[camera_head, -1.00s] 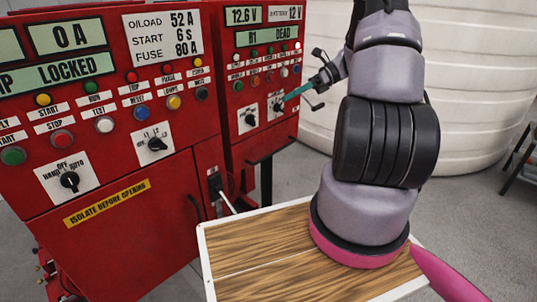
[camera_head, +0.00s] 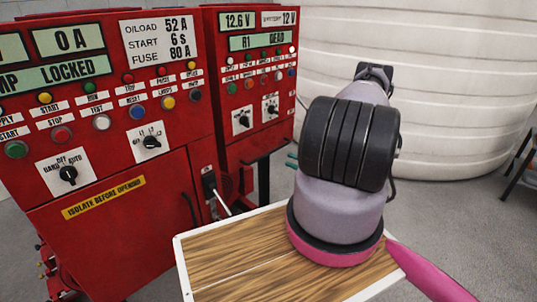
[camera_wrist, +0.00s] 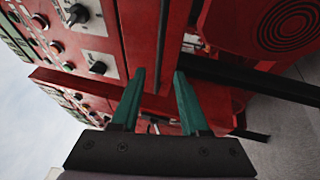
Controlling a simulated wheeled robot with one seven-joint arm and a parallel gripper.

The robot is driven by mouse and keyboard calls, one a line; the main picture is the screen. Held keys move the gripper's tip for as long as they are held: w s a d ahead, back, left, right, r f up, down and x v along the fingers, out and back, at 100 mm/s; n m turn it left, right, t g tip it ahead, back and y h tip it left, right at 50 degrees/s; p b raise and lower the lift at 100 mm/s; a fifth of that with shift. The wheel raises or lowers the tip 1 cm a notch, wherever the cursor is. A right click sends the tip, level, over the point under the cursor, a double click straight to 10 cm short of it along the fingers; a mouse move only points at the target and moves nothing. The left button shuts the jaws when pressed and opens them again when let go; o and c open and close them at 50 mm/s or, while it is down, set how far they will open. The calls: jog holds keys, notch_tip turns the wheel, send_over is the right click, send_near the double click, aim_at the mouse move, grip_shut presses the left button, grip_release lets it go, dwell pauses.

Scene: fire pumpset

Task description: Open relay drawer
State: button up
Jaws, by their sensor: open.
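I cannot tell for sure which part is the relay drawer. The left red cabinet (camera_head: 120,230) has a flat front with a yellow "ISOLATE BEFORE OPENING" label (camera_head: 104,197) and a dark curved handle (camera_head: 190,209) near its right edge; this front looks closed. My gripper (camera_wrist: 159,72) is open and empty, its two green fingers pointing toward red cabinet surfaces in the wrist view. In the head view the green fingertips (camera_head: 291,160) show just left of my arm, right of the cabinets; the arm hides the rest.
A lever switch (camera_head: 214,193) sticks out of the left cabinet's side. The right red cabinet (camera_head: 250,110) carries knobs, lamps and displays. A black bar (camera_head: 265,156) projects below it. A wood-topped surface (camera_head: 240,250) lies in front; a white tank (camera_head: 440,90) stands behind.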

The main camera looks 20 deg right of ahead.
aim_at(271, 152)
jog(key=x, duration=1)
jog(key=shift+r, duration=0.1)
grip_shut()
dwell(1.1)
